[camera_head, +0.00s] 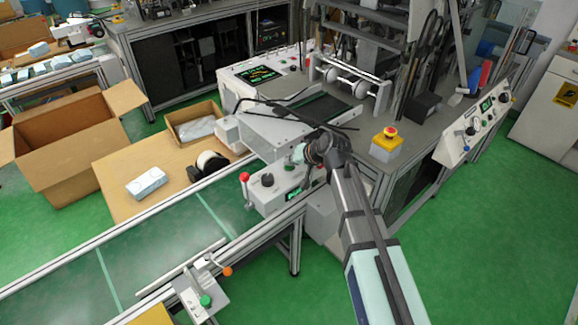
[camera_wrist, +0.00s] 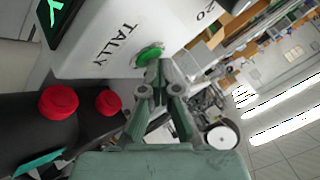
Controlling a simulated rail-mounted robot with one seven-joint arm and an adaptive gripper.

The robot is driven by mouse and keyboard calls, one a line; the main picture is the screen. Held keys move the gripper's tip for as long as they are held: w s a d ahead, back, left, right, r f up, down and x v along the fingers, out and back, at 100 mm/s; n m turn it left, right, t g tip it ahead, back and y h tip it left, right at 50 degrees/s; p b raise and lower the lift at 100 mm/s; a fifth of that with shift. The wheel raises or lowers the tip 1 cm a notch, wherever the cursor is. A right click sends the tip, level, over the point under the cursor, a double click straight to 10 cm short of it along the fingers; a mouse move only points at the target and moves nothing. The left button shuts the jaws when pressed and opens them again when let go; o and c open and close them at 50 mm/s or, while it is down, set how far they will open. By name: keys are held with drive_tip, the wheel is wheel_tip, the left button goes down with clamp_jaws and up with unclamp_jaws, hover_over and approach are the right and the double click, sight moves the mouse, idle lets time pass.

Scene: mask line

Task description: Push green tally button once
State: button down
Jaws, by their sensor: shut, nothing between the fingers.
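The green tally button (camera_wrist: 150,55) is in the wrist view, on a white panel beside the black word TALLY. My gripper (camera_wrist: 158,70) is shut and empty, with its fingertips right at the button's lower edge, covering part of it. I cannot tell whether they touch or press it. In the head view my gripper (camera_head: 300,158) is over the white control box (camera_head: 266,190) beside the conveyor, and the tally button cannot be made out there.
The box carries a red-knobbed lever (camera_head: 244,178) and a black knob (camera_head: 267,180). Two red buttons (camera_wrist: 58,101) (camera_wrist: 109,102) show in the wrist view. Another green button (camera_head: 206,300) is on the front unit. A yellow-based red stop button (camera_head: 390,132) stands to the right.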

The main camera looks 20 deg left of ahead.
drive_tip(key=shift+r+p, duration=0.35)
drive_tip(key=shift+r, duration=0.45)
drive_tip(key=shift+r+p, duration=1.3)
drive_tip(key=shift+r, duration=1.2)
